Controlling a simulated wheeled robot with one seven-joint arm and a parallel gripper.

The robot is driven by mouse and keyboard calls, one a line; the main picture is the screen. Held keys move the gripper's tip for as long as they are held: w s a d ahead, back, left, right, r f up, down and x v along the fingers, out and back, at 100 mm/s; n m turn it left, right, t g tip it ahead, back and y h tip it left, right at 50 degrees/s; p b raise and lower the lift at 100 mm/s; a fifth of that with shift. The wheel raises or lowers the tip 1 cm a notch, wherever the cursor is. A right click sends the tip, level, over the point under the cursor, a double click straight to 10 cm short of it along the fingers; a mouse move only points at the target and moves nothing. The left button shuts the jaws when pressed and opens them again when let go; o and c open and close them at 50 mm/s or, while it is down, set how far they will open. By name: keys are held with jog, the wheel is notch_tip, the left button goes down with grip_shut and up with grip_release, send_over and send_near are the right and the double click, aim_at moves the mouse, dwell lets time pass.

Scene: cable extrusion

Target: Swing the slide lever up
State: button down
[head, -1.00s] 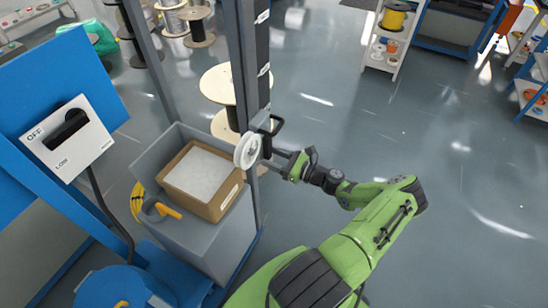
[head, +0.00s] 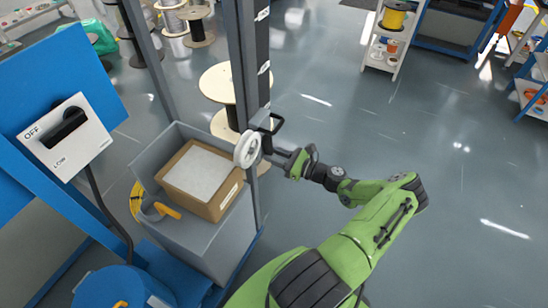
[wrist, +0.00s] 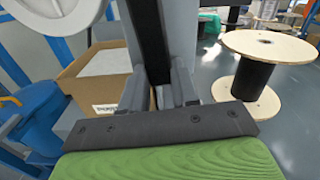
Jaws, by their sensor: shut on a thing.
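The slide lever is a black looped handle (head: 277,123) on the dark upright post, beside a white round disc (head: 247,150). My gripper (head: 266,151) reaches in from the right at the disc's height. In the wrist view a dark bar (wrist: 148,38), which looks like the lever, runs up between the two grey fingers. My gripper (wrist: 159,88) is shut on it. The fingertips and part of the lever are hidden in the head view by the disc and post. The disc (wrist: 58,14) also shows at the upper left of the wrist view.
A cardboard box (head: 205,208) sits in a grey bin (head: 215,242) left of the post. A blue panel with an OFF/LOW switch box (head: 66,137) stands further left. A wooden spool (head: 222,82) stands behind the post. The floor right of the arm is clear.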

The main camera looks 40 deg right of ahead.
jog(key=w+d+r+n+b, duration=0.2)
jog(key=d+r+n+b, duration=0.4)
jog(key=n, duration=0.9)
jog(key=shift+b, duration=0.35)
jog(key=shift+w+d+r, duration=0.1)
jog(key=shift+d, duration=0.05)
jog(key=c, duration=0.8)
grip_release()
jog(key=shift+c, duration=0.2)
jog(key=p+v, duration=0.1)
jog(key=v, duration=1.4)
jog(key=shift+s, duration=0.4)
